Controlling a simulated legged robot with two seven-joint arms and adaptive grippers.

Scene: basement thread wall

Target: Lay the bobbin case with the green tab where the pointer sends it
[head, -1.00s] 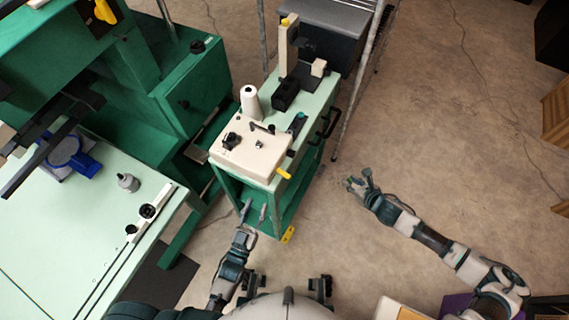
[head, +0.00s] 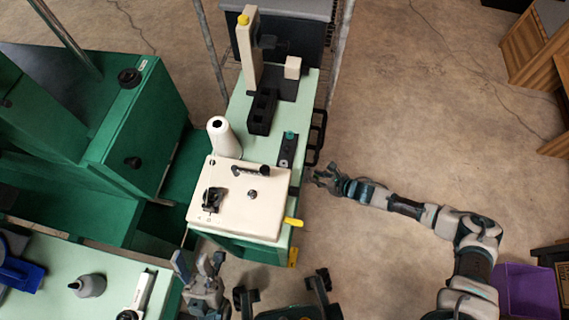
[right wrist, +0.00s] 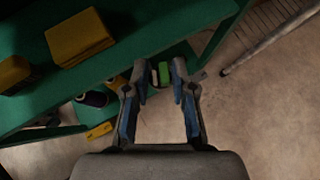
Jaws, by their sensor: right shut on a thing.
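My right gripper (head: 324,178) is beside the right side of the green cart. The right wrist view shows its fingers (right wrist: 160,75) shut on the bobbin case (right wrist: 155,76), of which a green tab (right wrist: 164,72) and a pale part show; the fingers hide the rest. My left gripper (head: 200,268) is empty, its fingers apart, near the cart's front left corner. A cream box (head: 238,205) on the cart carries a dark bar (head: 251,170) and a small dark fitting (head: 213,199). I cannot tell which part is the pointer or where it points.
The cart top (head: 309,88) also bears a white thread cone (head: 223,138), black blocks (head: 262,112) and a dark strip with a teal knob (head: 289,135). Black handles (head: 318,135) stick out on its right.

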